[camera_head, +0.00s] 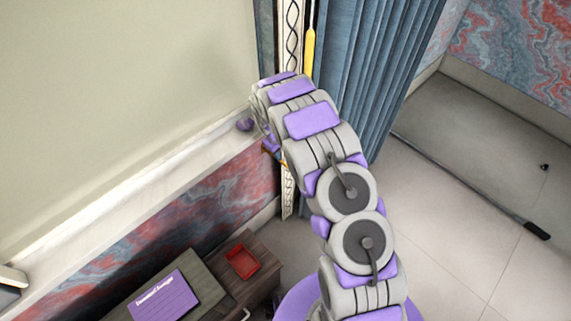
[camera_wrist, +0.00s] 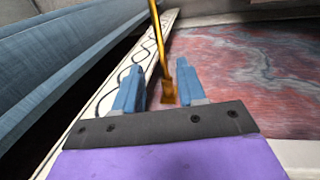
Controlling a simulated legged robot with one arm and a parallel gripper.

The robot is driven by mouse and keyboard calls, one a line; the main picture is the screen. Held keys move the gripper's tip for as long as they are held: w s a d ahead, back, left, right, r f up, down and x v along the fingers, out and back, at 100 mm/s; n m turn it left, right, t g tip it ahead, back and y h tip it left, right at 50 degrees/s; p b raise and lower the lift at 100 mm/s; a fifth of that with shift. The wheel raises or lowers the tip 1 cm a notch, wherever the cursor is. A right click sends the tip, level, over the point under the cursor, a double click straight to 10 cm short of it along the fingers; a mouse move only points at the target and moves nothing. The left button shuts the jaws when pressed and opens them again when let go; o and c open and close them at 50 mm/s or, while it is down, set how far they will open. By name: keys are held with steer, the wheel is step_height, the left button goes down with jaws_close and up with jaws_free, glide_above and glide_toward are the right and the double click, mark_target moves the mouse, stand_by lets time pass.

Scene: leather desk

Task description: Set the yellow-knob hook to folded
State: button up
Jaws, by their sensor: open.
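In the wrist view a thin golden-yellow rod (camera_wrist: 158,45) comes down from the top edge and ends in a small block between my fingers in the picture. It appears to be part of the yellow-knob hook; I cannot make out a separate knob. My gripper (camera_wrist: 158,72) has its two blue fingers apart, one on each side of the rod. The block end looks nearer the right finger, and I cannot tell whether they touch. In the head view a yellow upright piece (camera_head: 310,50) shows beside the patterned strip. My arm hides most of my gripper there.
A white strip with a black wavy pattern (camera_head: 291,38) runs down the wall beside a blue curtain (camera_head: 365,70). A pale ledge (camera_head: 130,180) runs along the left wall. Below are a wooden desk with a purple booklet (camera_head: 163,296) and a red tray (camera_head: 242,262).

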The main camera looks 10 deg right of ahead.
mark_target(286, 165)
steer(key=f, duration=0.3)
steer(key=d+f+b, duration=0.1)
steer(key=f, duration=0.2)
steer(key=w+f, duration=0.1)
steer(key=f, duration=0.3)
steer(key=shift+d, duration=0.4)
steer(key=shift+c, duration=0.2)
jaws_close()
